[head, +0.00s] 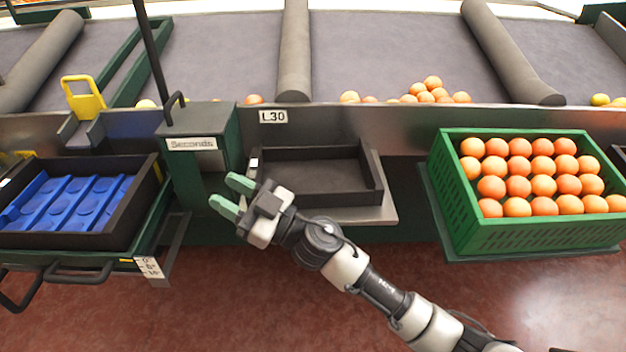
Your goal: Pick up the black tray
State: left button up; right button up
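The black tray (316,199) is an empty, shallow, open-topped box. It sits on a light metal shelf below the L30 label, in the middle of the head view. My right gripper (228,191) has pale green fingertips that are spread apart with nothing between them. It is at the tray's left end, close to the green Seconds box, and points left. My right wrist covers the tray's front left corner. I cannot tell whether the gripper touches the tray. My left gripper does not show.
A green crate (470,235) full of oranges stands on a shelf at the right. A black-framed bin with a blue insert (68,203) is at the left. The green Seconds box (203,130) stands left of the tray. Oranges lie on the grey belt (390,50) behind.

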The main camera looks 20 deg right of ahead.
jog(key=a+n+g, duration=0.4)
jog(key=n+g, duration=0.4)
jog(key=g, duration=0.3)
jog(key=m+g+h, duration=0.2)
jog(key=m+h, duration=0.4)
jog(key=h, duration=1.2)
send_over(316, 193)
jog(key=a, duration=0.1)
jog(key=shift+f, duration=0.75)
jog(key=f, duration=0.2)
jog(key=d+f+b, duration=0.1)
jog(key=f, duration=0.1)
jog(key=shift+w+f, duration=0.1)
jog(key=shift+f, duration=0.75)
notch_tip(316, 193, down, 5)
jog(key=shift+r+b, duration=0.15)
jog(key=shift+b, duration=0.4)
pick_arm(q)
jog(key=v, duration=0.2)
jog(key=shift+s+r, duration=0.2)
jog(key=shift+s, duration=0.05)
